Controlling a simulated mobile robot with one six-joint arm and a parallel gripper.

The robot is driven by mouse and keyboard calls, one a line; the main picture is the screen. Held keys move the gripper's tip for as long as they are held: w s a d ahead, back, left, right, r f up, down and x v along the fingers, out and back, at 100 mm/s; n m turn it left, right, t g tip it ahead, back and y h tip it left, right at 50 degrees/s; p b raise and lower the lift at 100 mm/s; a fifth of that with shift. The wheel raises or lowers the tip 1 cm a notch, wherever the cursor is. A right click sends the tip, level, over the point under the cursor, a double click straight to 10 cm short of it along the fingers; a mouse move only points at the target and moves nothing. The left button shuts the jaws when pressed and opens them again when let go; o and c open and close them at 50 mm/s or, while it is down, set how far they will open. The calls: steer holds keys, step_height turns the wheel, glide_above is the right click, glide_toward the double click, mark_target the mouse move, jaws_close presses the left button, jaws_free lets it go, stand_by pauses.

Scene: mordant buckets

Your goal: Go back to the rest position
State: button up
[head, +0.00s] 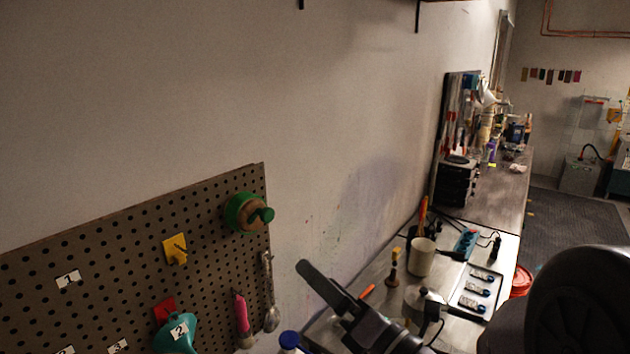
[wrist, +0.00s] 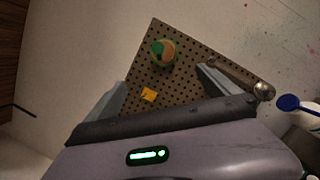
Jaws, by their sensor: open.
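My gripper (wrist: 161,77) is open and empty, with its two grey fingers spread wide in the wrist view. Beyond them is a pegboard (wrist: 188,50) on the wall, apart from the fingers. In the head view my gripper shows dark at the bottom, right of the pegboard (head: 100,235) and in front of the metal bench. A green and tan round item (head: 246,212) hangs at the pegboard's upper right; it also shows in the wrist view (wrist: 162,53). A yellow piece (head: 175,249) hangs lower left of it.
A teal item (head: 177,333), a pink-handled tool (head: 242,318) and a metal ladle (head: 271,318) hang low on the pegboard. The bench holds a cream mug (head: 420,258), a metal pot (head: 424,303) and a tray (head: 476,289). Open floor lies far right.

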steer(key=s+a+f+n+g+y+b, duration=0.2)
steer(key=s+a+f+n+g+b, duration=0.55)
steer(key=s+a+f+n, duration=0.35)
steer(key=s+d+f+n+g+h+b, duration=0.2)
steer(key=s+f+n+g+b, duration=0.35)
steer(key=s+n, duration=0.2)
steer(key=s+d+f+n+h+b, duration=0.1)
steer(key=d+f+n+h+b, duration=0.25)
steer(key=f, duration=0.35)
steer(key=s+d+f+n+h+b, duration=0.2)
steer(key=f+n+h+b, duration=0.1)
steer(key=f+n+b, duration=0.25)
steer(key=d+f+n+t+h+b, duration=0.1)
steer(key=d+n+t+h, duration=0.1)
steer(key=d, duration=0.3)
steer(key=w+d+f+n+t+h+b, duration=0.1)
steer(key=d+f+n+h+b, duration=0.1)
steer(key=d+n, duration=0.2)
steer(key=shift+w+d+f+t+h, duration=0.2)
steer(key=shift+d+t+h, duration=0.2)
steer(key=shift+d, duration=0.3)
steer(key=shift+s, duration=0.1)
